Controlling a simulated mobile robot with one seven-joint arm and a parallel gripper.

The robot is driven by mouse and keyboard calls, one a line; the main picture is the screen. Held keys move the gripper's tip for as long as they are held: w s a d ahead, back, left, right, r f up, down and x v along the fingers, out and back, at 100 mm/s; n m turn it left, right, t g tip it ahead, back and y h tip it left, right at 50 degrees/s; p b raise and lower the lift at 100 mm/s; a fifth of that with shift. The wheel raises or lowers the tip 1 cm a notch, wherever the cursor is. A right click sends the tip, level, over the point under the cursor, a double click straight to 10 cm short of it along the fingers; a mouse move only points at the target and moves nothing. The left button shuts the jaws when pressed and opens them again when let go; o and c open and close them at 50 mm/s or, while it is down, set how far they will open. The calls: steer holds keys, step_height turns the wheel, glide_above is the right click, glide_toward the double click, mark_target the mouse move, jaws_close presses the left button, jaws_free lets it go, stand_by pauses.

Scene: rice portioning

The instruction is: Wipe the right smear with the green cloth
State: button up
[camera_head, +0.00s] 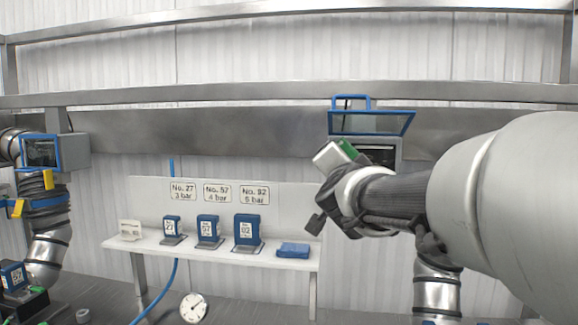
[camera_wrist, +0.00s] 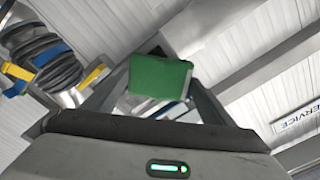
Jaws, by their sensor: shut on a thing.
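The green cloth (camera_wrist: 160,76) shows as a flat green block between the two fingers of my gripper (camera_wrist: 168,62) in the wrist view. My gripper is shut on it. In the head view a small part of the cloth (camera_head: 348,149) shows at the upper left end of my arm, in front of the right blue-framed box (camera_head: 370,123). My arm and gripper hide the lower part of that box. I cannot make out the right smear in either view.
A white shelf (camera_head: 150,245) holds several blue cases and a flat blue item (camera_head: 293,250). Another blue-framed box (camera_head: 40,152) hangs on the left above a ribbed pipe. A round gauge (camera_head: 193,307) is below the shelf. Steel rails cross above.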

steer(key=shift+w, duration=0.3)
steer(key=shift+d, duration=0.1)
